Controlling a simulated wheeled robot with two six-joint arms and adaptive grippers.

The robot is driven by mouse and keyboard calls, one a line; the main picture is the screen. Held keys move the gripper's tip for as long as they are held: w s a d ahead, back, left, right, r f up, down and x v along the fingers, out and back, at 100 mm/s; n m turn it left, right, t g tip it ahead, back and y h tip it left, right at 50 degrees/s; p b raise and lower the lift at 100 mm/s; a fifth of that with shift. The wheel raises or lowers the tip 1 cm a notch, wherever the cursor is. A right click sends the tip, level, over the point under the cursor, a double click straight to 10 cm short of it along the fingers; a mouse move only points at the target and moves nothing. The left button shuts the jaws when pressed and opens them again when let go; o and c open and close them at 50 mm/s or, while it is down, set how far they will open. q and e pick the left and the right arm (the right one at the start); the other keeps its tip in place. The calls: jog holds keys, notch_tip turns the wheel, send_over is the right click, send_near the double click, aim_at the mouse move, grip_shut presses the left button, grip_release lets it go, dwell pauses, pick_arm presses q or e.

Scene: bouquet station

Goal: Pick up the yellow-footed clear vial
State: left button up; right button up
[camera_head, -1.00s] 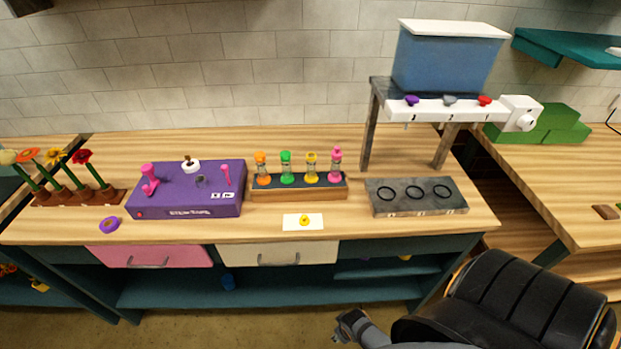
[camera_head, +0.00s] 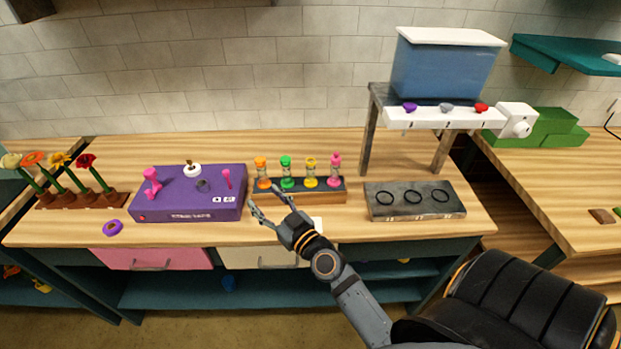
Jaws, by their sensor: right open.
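The yellow-footed clear vial (camera_head: 310,172) stands upright in a wooden rack (camera_head: 328,196) on the bench, with a yellow top and a yellow base. Orange (camera_head: 262,173), green (camera_head: 286,172) and pink (camera_head: 335,170) vials stand in the same rack. My right gripper (camera_head: 264,208) is open and empty, in front of the rack's left end, left of the yellow vial and apart from it. My left gripper is not in view.
A purple box (camera_head: 190,194) with pink levers stands left of the rack. A grey tray with black rings (camera_head: 415,212) lies to the right, below a blue tank (camera_head: 445,68) on a stand. A purple ring (camera_head: 113,228) lies at the front left.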

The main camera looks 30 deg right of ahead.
jog(key=d+f+m+h, duration=0.2)
jog(key=d+m+h, duration=0.4)
jog(key=d+h, duration=0.3)
jog(key=m+g+h, duration=0.3)
send_near(311, 169)
jog(key=f, duration=0.1)
jog(key=x, duration=0.6)
jog(key=shift+w+d+p, duration=0.15)
jog(key=shift+d+p, duration=0.15)
jog(key=shift+w+d+r+p, duration=0.15)
jog(key=shift+w+d+r, duration=0.15)
jog(key=shift+w, duration=0.3)
jog(key=shift+w+d+r+p, duration=0.2)
jog(key=shift+w+r, duration=0.1)
jog(key=shift+w, duration=0.25)
jog(key=shift+w+d+f+n, duration=0.2)
jog(key=shift+w+d, duration=0.15)
jog(key=shift+w, duration=0.25)
jog(key=shift+w+d+f+n, duration=0.15)
jog(key=shift+w+d, duration=0.2)
jog(key=shift+w, duration=0.2)
jog(key=shift+s+a+r, duration=0.1)
jog(key=shift+s+r, duration=0.05)
jog(key=shift+c, duration=1.3)
grip_shut()
